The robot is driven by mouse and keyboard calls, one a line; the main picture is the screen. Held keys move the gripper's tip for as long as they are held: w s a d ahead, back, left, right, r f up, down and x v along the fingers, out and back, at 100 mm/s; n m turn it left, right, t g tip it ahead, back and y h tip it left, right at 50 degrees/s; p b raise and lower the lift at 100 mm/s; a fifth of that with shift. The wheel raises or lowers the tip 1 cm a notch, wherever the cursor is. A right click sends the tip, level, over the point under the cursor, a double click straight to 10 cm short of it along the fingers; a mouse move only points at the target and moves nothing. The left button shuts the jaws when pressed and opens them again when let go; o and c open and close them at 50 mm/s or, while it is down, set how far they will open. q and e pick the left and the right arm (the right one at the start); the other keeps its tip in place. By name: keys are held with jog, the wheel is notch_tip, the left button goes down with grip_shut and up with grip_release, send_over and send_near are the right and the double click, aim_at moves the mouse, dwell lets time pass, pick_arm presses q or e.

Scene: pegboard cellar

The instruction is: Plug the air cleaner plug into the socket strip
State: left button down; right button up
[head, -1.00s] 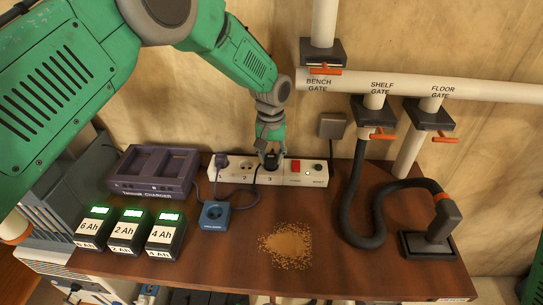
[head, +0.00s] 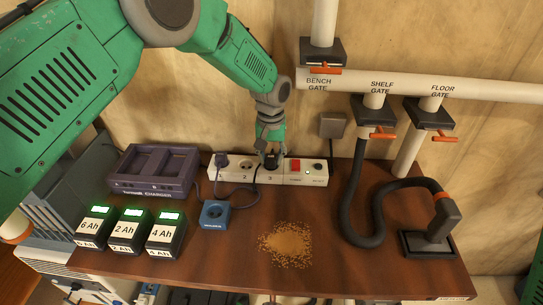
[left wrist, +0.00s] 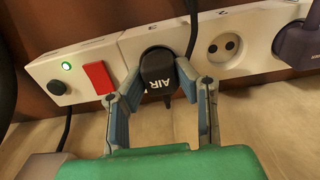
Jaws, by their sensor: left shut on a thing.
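The black air cleaner plug, marked AIR (left wrist: 157,72), is at the socket strip (head: 305,170), over the socket position beside the red switch. In the left wrist view it sits against the strip's face (left wrist: 75,62); I cannot tell how deep its pins are. My left gripper (head: 269,158) is shut on the plug, with a finger on each side in the left wrist view (left wrist: 160,85). In the head view the fingers mostly hide the plug. A black cord runs from behind it. My right gripper is not in view.
A purple plug (head: 221,160) fills the strip's left socket; the socket between (left wrist: 224,48) is empty. The strip's green lamp (left wrist: 67,66) is lit. A purple charger (head: 153,172), blue socket box (head: 214,214), several batteries (head: 165,235) and sawdust (head: 286,243) are on the bench.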

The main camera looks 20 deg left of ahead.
pick_arm(q)
jog(key=shift+s, duration=0.1)
jog(key=c, duration=0.7)
grip_release()
jog(key=shift+r+p, duration=2.55)
jog(key=shift+r, duration=1)
jog(key=shift+f, duration=0.1)
